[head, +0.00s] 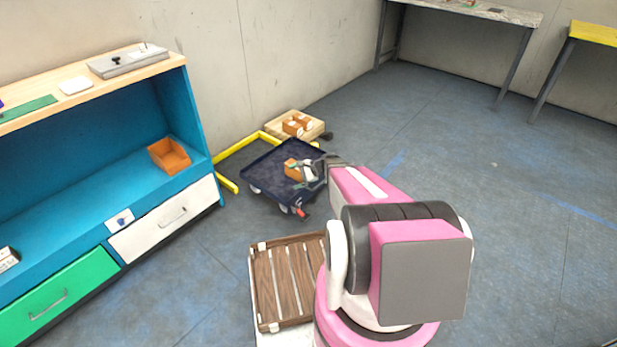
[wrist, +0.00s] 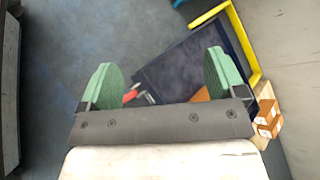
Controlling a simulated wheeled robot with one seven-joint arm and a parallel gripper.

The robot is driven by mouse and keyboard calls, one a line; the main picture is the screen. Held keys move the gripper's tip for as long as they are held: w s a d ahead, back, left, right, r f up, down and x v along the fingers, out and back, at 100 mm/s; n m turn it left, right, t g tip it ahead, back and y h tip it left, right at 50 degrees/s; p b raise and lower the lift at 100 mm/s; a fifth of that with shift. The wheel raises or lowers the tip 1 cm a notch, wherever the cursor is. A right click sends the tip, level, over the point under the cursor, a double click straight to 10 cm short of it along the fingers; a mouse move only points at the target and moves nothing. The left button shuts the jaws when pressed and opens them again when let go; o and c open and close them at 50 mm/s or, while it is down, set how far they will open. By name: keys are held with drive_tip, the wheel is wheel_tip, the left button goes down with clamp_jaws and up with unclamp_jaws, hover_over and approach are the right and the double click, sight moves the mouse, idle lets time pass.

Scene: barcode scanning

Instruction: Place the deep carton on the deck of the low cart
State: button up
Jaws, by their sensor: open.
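The low cart (head: 265,172) has a dark blue deck and stands on the floor ahead, beside the shelf unit. An orange-brown carton (head: 291,169) appears to rest on its deck, near the right side; my gripper (head: 312,172) partly hides it. My gripper is open, beside or just above this carton. In the wrist view the two green finger pads (wrist: 163,78) are wide apart with nothing held between them. The deck (wrist: 188,62) shows beyond them, and an orange edge (wrist: 201,95), likely the carton, shows by the right finger.
A pallet (head: 285,137) with small cartons (head: 297,124) stands behind the cart. A yellow floor frame (head: 228,184) borders the cart. A slatted wooden crate (head: 290,285) is near my base. The blue shelf unit (head: 190,180) holds an orange bin (head: 169,155). Floor at right is clear.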

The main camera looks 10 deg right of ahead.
drive_tip(key=s+d+r+n+g+h, duration=0.1)
drive_tip(key=s+r+n+g+h, duration=0.2)
drive_tip(key=s+r+n+h, duration=0.8)
drive_tip(key=s+r+n, duration=0.2)
drive_tip(key=s+r, duration=0.4)
drive_tip(key=s, duration=0.3)
drive_tip(key=shift+r+g, duration=0.3)
drive_tip(key=shift+r, duration=0.05)
